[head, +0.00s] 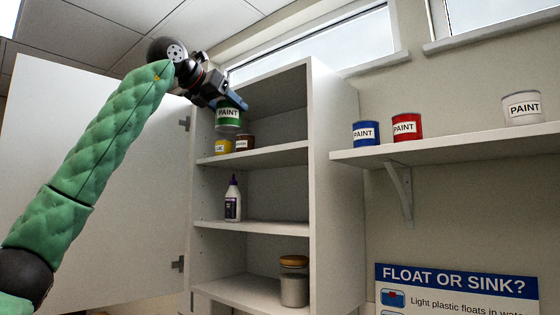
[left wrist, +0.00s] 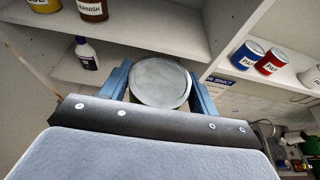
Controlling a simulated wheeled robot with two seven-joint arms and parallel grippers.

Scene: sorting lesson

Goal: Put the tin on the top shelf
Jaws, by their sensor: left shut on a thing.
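The green paint tin (head: 228,118) is upright, with a white PAINT label. My left gripper (head: 233,103) is shut on it from above, near its top. The tin's round grey lid (left wrist: 160,82) sits between the blue fingers in the left wrist view. In the head view the tin is seen against the top opening of the white cabinet, above the level of the top shelf (head: 280,153). It seems to hang clear of the shelf board; how far inside it is I cannot tell. My right gripper is not in view.
A yellow tin (head: 223,147) and a brown tin (head: 242,143) stand on the left of the top shelf, whose right is free. Lower shelves hold a glue bottle (head: 233,199) and a jar (head: 294,281). The cabinet door (head: 90,130) is open. A wall shelf (head: 460,144) bears other paint tins.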

